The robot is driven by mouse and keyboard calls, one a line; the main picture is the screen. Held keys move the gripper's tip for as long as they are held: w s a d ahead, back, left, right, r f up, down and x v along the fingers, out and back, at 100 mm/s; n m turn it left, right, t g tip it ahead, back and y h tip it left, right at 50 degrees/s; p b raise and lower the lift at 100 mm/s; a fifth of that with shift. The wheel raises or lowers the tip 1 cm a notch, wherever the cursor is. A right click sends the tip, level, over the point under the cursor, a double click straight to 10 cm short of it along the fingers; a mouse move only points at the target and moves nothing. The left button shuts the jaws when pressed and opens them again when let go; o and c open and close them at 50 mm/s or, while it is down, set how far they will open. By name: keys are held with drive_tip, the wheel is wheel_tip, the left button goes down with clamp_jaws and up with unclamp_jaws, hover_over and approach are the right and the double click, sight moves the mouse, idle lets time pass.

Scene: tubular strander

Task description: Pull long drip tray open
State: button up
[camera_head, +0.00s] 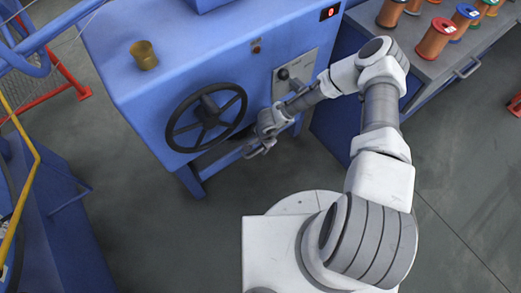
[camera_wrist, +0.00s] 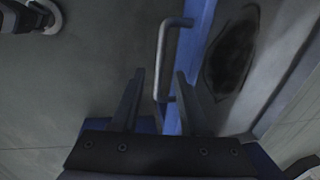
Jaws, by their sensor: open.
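The long drip tray (camera_wrist: 277,62) shows in the wrist view as a grey tray with a dark stain and a blue front edge. Its grey bar handle (camera_wrist: 162,52) stands off the front. My gripper (camera_wrist: 160,74) is open, with one finger on each side of the handle's lower part in the picture. I see no finger clearly pressed on the handle, and the depth between them is hard to tell. In the head view my gripper (camera_head: 262,148) is low at the blue machine's front, right of the handwheel; the tray is mostly hidden under the machine there.
The black handwheel (camera_head: 207,117) juts from the blue machine (camera_head: 140,85) just left of my gripper. A brass cup (camera_head: 144,55) stands on top. A grey bench (camera_head: 405,45) with several wire spools is at the right. The floor before the machine is clear.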

drive_tip(key=shift+w+a+f, duration=0.1)
drive_tip(key=shift+w+f, duration=0.05)
drive_tip(key=shift+f, duration=0.9)
clamp_jaws()
idle(0.7)
